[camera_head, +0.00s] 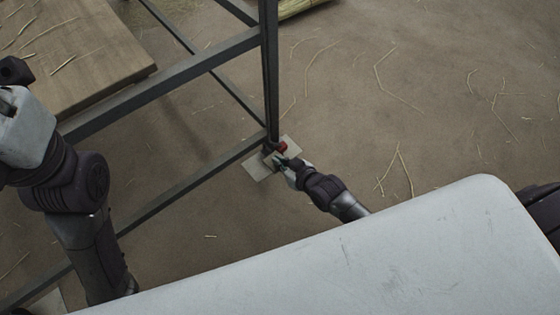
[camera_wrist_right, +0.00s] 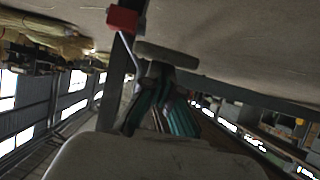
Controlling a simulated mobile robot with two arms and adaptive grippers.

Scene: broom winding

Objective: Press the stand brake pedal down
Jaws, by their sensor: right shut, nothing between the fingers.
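The dark metal stand (camera_head: 270,80) has an upright post ending at a pale foot plate (camera_head: 256,170) on the floor. A small red part (camera_head: 283,147) sits at the post's foot; it also shows as a red block in the right wrist view (camera_wrist_right: 122,19). A dark grey pad (camera_wrist_right: 166,54) lies just beyond my fingertips; I cannot tell whether it or the red part is the brake pedal. My right gripper (camera_head: 281,160) is shut and empty, low beside the post; its teal-edged fingers (camera_wrist_right: 160,92) point at the pad. Contact is unclear.
A wooden board (camera_head: 90,50) lies on the stand's frame at upper left. Lower frame bars (camera_head: 190,185) run left from the post. Straw is scattered on the floor (camera_head: 440,110), which is open to the right. A straw bundle (camera_head: 300,8) lies at the top.

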